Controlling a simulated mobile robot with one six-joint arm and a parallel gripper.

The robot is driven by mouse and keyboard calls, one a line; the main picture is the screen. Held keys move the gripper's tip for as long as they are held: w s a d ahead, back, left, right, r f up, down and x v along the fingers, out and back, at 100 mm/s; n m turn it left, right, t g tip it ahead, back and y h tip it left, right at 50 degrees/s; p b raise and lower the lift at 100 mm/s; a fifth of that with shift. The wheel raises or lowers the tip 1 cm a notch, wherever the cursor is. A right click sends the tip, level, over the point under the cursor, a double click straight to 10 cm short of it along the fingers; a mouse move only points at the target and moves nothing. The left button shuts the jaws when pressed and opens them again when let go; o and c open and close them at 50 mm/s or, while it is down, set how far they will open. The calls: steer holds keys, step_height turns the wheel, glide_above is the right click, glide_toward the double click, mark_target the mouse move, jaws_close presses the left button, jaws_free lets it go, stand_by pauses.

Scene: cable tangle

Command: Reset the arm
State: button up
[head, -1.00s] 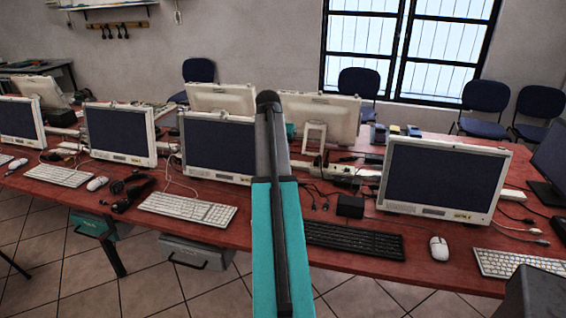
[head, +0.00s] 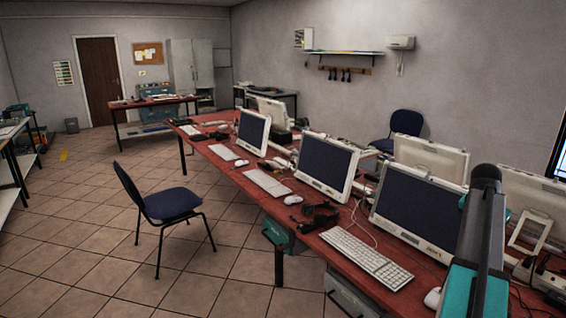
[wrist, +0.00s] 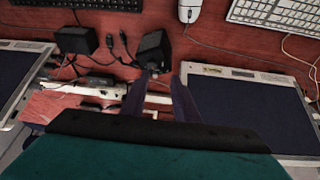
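My arm, teal and dark grey, stands at the lower right of the head view; its gripper end is not clear there. In the wrist view my gripper (wrist: 164,76) shows as two dark fingers with a gap between them. It is open, with nothing seen held. It points down over the red table (wrist: 215,55). A black power adapter (wrist: 153,50) lies beyond the left fingertip, and a second black adapter (wrist: 76,40) lies further left. Dark cables (wrist: 122,45) lie between the adapters. I cannot tell the height of the fingers above them.
The long red table carries several monitors (head: 323,165), keyboards (head: 367,257) and mice (head: 293,199). A blue chair (head: 172,203) stands on the tiled floor (head: 100,230) to the left. Open floor lies around the chair, towards the brown door (head: 98,78).

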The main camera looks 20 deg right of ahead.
steer(key=w+a+f+n+y, duration=0.1)
steer(key=w+a+f+n, duration=0.1)
steer(key=w+a+f, duration=0.45)
steer(key=w+a+f+n, duration=0.25)
steer(key=a+f, duration=0.45)
steer(key=a, duration=0.5)
steer(key=w+a+f+n+y, duration=0.1)
steer(key=w+a+f+n, duration=0.1)
steer(key=w+a+f, duration=0.55)
steer(key=s+a+f+n+y, duration=0.15)
steer(key=a+f, duration=0.25)
steer(key=a, duration=0.5)
steer(key=s+a+f+n, duration=0.2)
steer(key=a+f, duration=0.2)
steer(key=a, duration=0.5)
steer(key=s+a+f+n+y, duration=0.1)
steer(key=s+a+f+n, duration=0.1)
steer(key=a+f, duration=0.5)
steer(key=s+a+f+n, duration=0.3)
steer(key=s+a, duration=0.2)
steer(key=a, duration=0.7)
steer(key=s+f+g, duration=0.3)
steer(key=s+f, duration=0.6)
steer(key=s, duration=0.4)
steer(key=s+f+g, duration=0.3)
steer(key=s+f, duration=0.6)
steer(key=s, duration=0.4)
steer(key=shift+d, duration=0.2)
